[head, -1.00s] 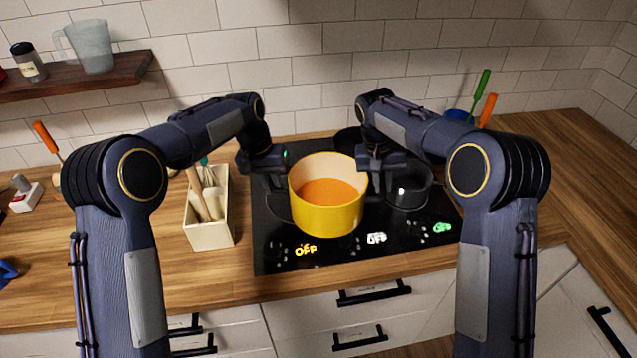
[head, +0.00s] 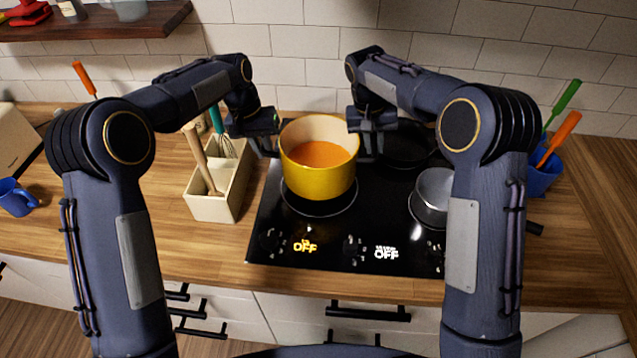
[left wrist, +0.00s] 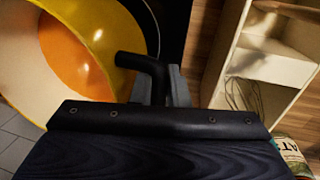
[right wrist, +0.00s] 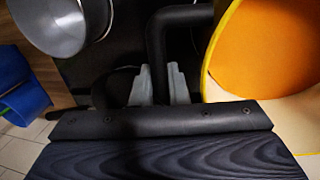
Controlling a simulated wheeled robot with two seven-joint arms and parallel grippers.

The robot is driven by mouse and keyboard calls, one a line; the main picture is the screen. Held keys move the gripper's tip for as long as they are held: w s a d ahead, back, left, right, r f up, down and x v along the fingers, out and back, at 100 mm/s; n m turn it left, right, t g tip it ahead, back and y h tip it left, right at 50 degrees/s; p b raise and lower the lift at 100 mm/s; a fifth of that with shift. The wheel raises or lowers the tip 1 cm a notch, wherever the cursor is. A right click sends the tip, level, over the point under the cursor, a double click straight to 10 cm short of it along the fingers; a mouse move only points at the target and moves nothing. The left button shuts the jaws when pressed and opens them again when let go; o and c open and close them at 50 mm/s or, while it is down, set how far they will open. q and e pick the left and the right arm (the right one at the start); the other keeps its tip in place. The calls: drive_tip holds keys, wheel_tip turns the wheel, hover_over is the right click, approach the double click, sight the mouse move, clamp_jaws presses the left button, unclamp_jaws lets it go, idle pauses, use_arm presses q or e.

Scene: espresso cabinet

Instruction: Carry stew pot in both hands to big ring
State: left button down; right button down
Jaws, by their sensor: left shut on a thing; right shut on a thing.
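The stew pot (head: 318,180) is yellow outside, cream inside, and holds orange stew. It is upright over the left part of the black cooktop (head: 275,225). A dark ring (head: 320,209) shows under and in front of it; I cannot tell whether the base touches the glass. My left gripper (head: 268,142) is shut on the pot's black left handle (left wrist: 150,68). My right gripper (head: 371,145) is shut on its black right handle (right wrist: 158,55). The pot wall also shows in the left wrist view (left wrist: 120,25) and right wrist view (right wrist: 218,50).
A grey saucepan (head: 432,197) stands on the cooktop's right, with a dark pan (head: 405,150) behind. A cream utensil box (head: 212,207) stands close left of the cooktop. A blue holder (head: 543,178) with utensils is at right. The tiled wall is behind.

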idle(0.4)
